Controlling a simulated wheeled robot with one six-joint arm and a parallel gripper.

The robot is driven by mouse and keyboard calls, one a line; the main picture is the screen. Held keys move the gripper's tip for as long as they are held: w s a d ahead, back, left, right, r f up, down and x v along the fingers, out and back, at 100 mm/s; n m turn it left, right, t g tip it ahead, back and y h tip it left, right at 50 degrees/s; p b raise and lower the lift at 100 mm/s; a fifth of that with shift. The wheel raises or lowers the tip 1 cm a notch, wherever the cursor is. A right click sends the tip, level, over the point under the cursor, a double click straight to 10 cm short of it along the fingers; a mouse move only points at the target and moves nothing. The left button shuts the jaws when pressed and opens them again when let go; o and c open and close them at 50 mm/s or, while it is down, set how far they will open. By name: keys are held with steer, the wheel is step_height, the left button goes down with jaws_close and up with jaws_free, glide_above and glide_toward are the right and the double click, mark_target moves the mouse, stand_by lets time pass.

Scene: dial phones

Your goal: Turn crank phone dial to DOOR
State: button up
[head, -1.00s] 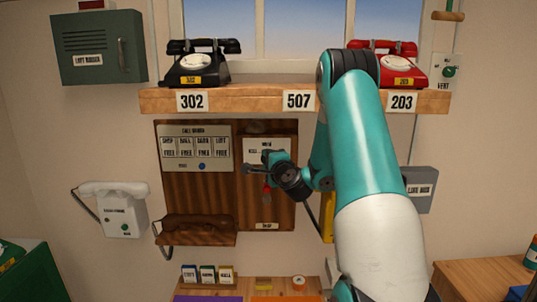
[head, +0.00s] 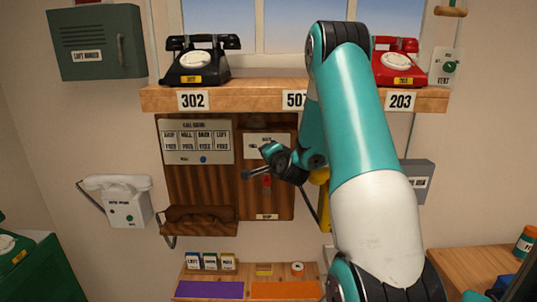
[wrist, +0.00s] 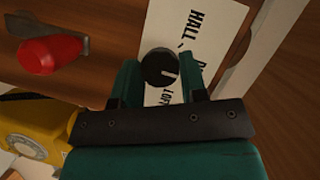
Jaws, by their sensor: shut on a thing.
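The crank phone (head: 247,202) is a wooden wall box with a pale card, partly hidden by my arm in the head view. In the wrist view the card (wrist: 205,30) reads HALL, then a word starting with D that is cut off, and LOFT. A round black dial knob (wrist: 157,64) sits on the card. My gripper (wrist: 161,60) is shut on this knob, one finger on each side. A pale mark on the knob faces the LOFT side of the picture. The red crank handle (wrist: 52,54) is beside the card, apart from my fingers.
A call board (head: 197,156) with several labelled windows is just left of the crank phone, above a brown handset (head: 200,217). A shelf (head: 255,100) with a black phone (head: 200,62) and a red phone (head: 397,64) runs above.

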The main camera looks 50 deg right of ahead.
steer(key=shift+a+f, duration=0.1)
steer(key=shift+f, duration=0.05)
steer(key=o, duration=0.9)
steer(key=shift+a, duration=0.1)
steer(key=shift+s, duration=0.15)
steer(key=b+v, duration=1.6)
steer(key=v, duration=0.1)
steer(key=shift+b, duration=0.35)
